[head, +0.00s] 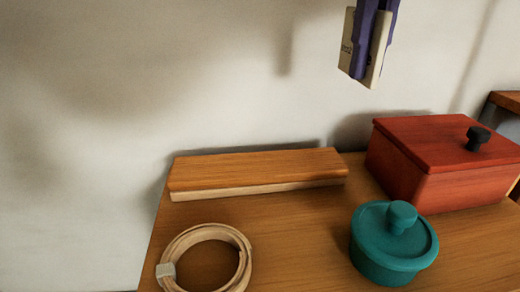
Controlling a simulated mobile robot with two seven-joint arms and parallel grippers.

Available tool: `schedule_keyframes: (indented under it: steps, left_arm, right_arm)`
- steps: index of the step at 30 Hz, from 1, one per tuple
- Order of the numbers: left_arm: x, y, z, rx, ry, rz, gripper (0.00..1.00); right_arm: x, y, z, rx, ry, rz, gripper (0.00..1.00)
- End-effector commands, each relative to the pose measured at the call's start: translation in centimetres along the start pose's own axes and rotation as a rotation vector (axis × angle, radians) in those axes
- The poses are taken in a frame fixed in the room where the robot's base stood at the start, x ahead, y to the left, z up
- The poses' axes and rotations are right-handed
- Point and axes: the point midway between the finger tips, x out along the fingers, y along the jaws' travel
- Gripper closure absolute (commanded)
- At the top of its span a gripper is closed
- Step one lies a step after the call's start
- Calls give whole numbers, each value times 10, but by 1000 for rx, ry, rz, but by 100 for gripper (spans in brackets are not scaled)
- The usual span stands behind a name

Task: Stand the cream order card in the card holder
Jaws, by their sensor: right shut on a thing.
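My right gripper (361,68) hangs in from the top edge, its purple fingers shut on the cream order card (379,55). The card is nearly upright, slightly tilted, with small dark print on its left part. A long, low wooden block (258,168) lies on the table by the wall, below and left of the card. It looks like the card holder, but I cannot make out a slot in it. The card is clear of it. My left gripper is out of view.
A red box (420,165) with a black knob stands right of the block. A teal lidded pot (385,262) is in front of the box. A pale strap ring (180,240) lies at front left. Bare wooden table (295,235) shows between ring and pot.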

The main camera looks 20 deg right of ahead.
Motion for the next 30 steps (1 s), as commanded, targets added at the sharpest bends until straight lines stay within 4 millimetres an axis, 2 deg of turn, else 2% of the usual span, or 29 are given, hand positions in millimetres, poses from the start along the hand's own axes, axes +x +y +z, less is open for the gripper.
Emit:
schedule_keyframes:
  steps: [5,12,15,18,25,30]
  left_arm:
    - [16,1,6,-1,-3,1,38]
    - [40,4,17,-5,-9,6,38]
    - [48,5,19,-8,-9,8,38]
    - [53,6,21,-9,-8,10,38]
    - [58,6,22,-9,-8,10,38]
    - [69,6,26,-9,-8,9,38]
  right_arm:
    - [37,1,1,0,-5,3,100]
    - [110,1,1,1,-5,2,100]
    - [134,1,1,2,-4,2,100]
    - [150,1,1,1,-3,1,100]
    - [166,0,0,0,-2,1,100]
    - [195,1,1,1,-4,2,100]
